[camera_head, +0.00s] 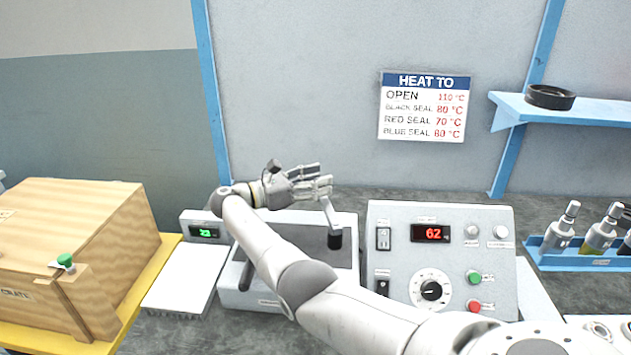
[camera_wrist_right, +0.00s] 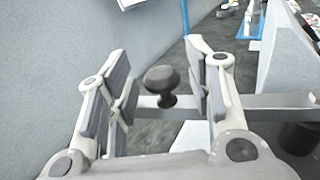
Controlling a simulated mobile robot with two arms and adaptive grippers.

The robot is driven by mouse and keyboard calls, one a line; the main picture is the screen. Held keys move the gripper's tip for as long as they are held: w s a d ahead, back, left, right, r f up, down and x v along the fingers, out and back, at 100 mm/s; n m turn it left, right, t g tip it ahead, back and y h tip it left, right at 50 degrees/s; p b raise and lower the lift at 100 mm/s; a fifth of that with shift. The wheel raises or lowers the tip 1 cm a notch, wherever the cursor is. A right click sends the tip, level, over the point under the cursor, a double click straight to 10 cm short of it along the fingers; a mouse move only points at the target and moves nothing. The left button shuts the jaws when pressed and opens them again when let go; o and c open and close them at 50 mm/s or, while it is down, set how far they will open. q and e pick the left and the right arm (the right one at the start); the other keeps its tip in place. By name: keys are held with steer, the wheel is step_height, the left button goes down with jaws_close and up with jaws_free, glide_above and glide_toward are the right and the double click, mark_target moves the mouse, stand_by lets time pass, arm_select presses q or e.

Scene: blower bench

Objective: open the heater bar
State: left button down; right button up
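The heater bar is a grey flat bar (camera_head: 328,213) in the head view, standing out past my right gripper's fingers above the white bench unit (camera_head: 345,283). A black cylinder (camera_head: 335,239) is at its lower end. In the right wrist view the bar (camera_wrist_right: 270,101) crosses behind the fingers and carries a round black knob (camera_wrist_right: 165,83). My right gripper (camera_head: 312,184) is over the unit; in the right wrist view its fingers (camera_wrist_right: 160,92) are spread, one on each side of the knob, with visible gaps. In the head view the knob is not clearly visible.
A control box (camera_head: 505,270) reading 62 stands right of the unit. A small green-lit display (camera_head: 187,218) and wooden crate (camera_head: 75,225) are left. A bottle rack (camera_head: 548,258) and shelf (camera_head: 580,108) are farther right. My right arm crosses the unit's front.

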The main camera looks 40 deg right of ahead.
steer(key=shift+a, duration=0.15)
steer(key=v, duration=0.6)
steer(key=shift+w+a, duration=0.15)
steer(key=shift+a, duration=0.4)
stand_by(0.4)
